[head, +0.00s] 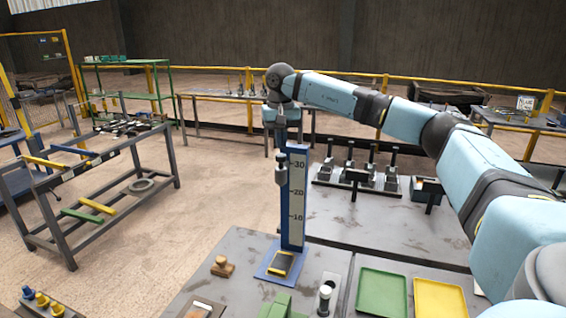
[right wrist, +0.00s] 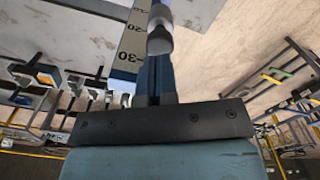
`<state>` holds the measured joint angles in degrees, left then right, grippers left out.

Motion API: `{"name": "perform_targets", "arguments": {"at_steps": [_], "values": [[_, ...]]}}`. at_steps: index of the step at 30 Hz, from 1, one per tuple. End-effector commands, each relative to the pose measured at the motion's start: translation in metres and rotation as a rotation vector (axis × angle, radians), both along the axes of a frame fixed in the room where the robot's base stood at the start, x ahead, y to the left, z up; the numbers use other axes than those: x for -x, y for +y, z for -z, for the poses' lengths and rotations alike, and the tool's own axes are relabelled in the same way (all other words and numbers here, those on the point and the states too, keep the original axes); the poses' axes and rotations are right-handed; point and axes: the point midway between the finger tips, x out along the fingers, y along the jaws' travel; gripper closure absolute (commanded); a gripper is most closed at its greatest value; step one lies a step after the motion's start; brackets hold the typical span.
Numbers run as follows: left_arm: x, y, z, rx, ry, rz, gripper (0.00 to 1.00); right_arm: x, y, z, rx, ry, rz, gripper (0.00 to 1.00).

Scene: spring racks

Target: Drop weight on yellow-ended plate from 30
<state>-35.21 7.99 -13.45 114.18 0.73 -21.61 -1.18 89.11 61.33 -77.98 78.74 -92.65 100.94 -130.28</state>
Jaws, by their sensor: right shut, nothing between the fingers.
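A blue upright stand (head: 297,215) carries a white scale marked 10, 20 and 30. A dark plate with yellow (head: 281,263) lies on the stand's blue base. A grey metal weight (head: 281,168) is in the air in front of the scale, about level with the 30 mark, above the plate. My right gripper (head: 282,141) points down just above the weight, with its fingers shut and nothing between them. In the right wrist view the weight (right wrist: 160,36) shows just past the fingertips (right wrist: 155,75), beside the scale (right wrist: 128,50). My left gripper is out of view.
A green tray (head: 382,292) and a yellow tray (head: 440,297) lie to the right. Several dark spring racks (head: 350,170) stand behind. A metal rack table (head: 95,190) is at left.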

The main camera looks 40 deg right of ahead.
Motion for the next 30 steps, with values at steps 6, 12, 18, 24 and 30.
{"name": "perform_targets", "arguments": {"at_steps": [6, 12, 18, 24, 30], "values": [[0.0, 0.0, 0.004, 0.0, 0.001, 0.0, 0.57, 0.0, 0.0, 0.009, 0.0, 0.0, 0.0, 1.0], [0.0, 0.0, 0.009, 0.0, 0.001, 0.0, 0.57, 0.0, 0.0, 0.022, 0.0, 0.001, 0.0, 1.0], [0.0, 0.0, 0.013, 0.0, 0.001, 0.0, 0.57, 0.0, 0.0, 0.034, 0.0, 0.001, 0.0, 1.0], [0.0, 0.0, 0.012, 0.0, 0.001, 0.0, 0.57, 0.0, 0.0, 0.034, 0.0, 0.0, 0.0, 1.0], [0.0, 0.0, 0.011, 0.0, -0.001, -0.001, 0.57, 0.0, 0.0, 0.034, 0.0, 0.0, 0.0, 1.0]]}}
